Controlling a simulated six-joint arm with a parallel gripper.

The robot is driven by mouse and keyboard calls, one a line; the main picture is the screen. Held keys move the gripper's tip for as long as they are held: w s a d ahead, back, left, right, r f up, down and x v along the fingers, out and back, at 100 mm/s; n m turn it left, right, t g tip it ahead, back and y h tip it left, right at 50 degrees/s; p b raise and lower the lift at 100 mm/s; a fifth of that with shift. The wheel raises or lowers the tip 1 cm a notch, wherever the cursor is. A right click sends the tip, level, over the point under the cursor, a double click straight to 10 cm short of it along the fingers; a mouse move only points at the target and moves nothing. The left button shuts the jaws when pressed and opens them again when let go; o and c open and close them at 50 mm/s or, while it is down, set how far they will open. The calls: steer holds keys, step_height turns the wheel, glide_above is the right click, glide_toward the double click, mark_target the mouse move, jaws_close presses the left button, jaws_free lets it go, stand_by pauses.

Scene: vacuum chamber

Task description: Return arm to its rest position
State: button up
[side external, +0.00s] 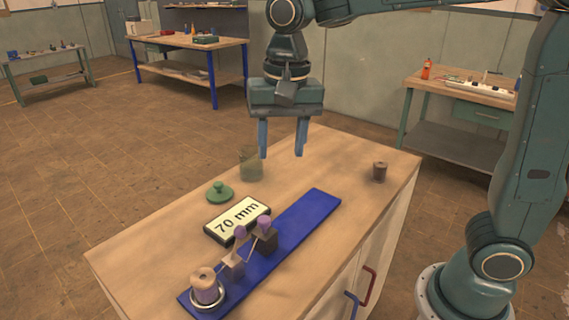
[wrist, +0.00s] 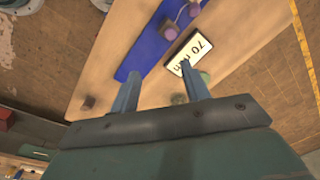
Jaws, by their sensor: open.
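My gripper (side external: 282,153) hangs above the far part of the wooden workbench (side external: 330,160), its two blue fingers pointing down, apart and empty. In the wrist view my gripper (wrist: 160,82) also shows open, with nothing between its fingers. A glass jar (side external: 250,164) stands on the bench beneath and slightly left of the fingers. My arm reaches in from the right, bent over the bench.
A blue rail (side external: 300,220) carries small fixtures and a spool-like part (side external: 206,288) at its near end. A "70 mm" display (side external: 237,218), a green lid (side external: 219,192) and a small brown cylinder (side external: 379,172) are on the bench. The bench's right side is mostly clear.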

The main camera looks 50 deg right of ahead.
steer(key=s+d+f+n+t, duration=0.1)
steer(key=s+d+n, duration=0.3)
steer(key=s, duration=0.4)
steer(key=s+d+f+n+t, duration=0.1)
steer(key=s+d+n+t, duration=0.2)
steer(key=s+d, duration=0.3)
steer(key=s, duration=0.3)
steer(key=shift+n+t, duration=0.4)
steer(key=w+a+m+g, duration=0.2)
steer(key=w+a+m, duration=0.2)
steer(key=w, duration=0.5)
steer(key=w+a+m+g, duration=0.3)
steer(key=w+a+m, duration=0.2)
steer(key=w+a, duration=0.3)
steer(key=shift+w+a+r+g, duration=0.25)
steer(key=shift+w+a+g, duration=0.05)
steer(key=shift+w, duration=0.95)
